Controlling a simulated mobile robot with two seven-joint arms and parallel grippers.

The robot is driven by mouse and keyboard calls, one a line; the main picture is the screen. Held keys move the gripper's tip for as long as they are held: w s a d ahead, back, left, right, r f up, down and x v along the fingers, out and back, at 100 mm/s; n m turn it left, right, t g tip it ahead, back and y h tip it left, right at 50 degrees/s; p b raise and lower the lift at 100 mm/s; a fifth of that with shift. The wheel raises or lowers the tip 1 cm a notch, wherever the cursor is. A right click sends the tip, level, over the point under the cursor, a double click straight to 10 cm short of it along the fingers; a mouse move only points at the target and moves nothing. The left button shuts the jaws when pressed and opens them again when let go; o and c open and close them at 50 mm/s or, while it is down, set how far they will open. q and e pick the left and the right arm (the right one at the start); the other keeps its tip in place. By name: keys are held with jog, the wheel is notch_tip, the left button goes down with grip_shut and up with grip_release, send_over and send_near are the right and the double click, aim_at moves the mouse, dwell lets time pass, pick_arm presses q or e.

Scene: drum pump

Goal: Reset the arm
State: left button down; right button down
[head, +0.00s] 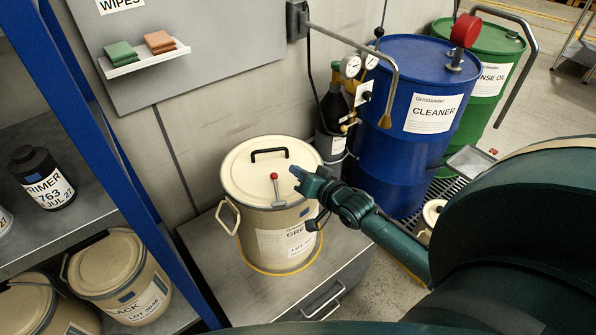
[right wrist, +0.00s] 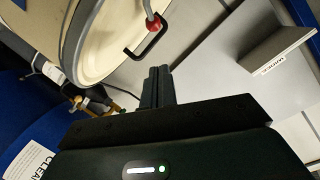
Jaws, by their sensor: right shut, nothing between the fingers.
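My right arm (head: 395,245) comes in from the right in the head view. Its gripper (head: 297,180) is shut and empty at the right side of a cream lidded pail labelled GRE (head: 250,195), in front of it in the picture. The pail has a black lid handle (head: 269,151) and a red-knobbed lever (head: 275,178). In the right wrist view the shut fingers (right wrist: 158,78) point toward the pail's lid area, with the red knob (right wrist: 152,24) above and apart from them. My left gripper is not in view.
The pail stands on a grey cabinet top (head: 205,245). A blue CLEANER drum (head: 410,145) and a green drum (head: 490,70) stand behind right. A blue-framed shelf (head: 105,130) with pails is at left. A wall ledge (head: 150,62) holds folded wipes.

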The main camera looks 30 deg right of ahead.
jog(key=v, duration=0.8)
jog(key=shift+s+f, duration=0.2)
jog(key=shift+s, duration=0.25)
jog(key=shift+a, duration=0.1)
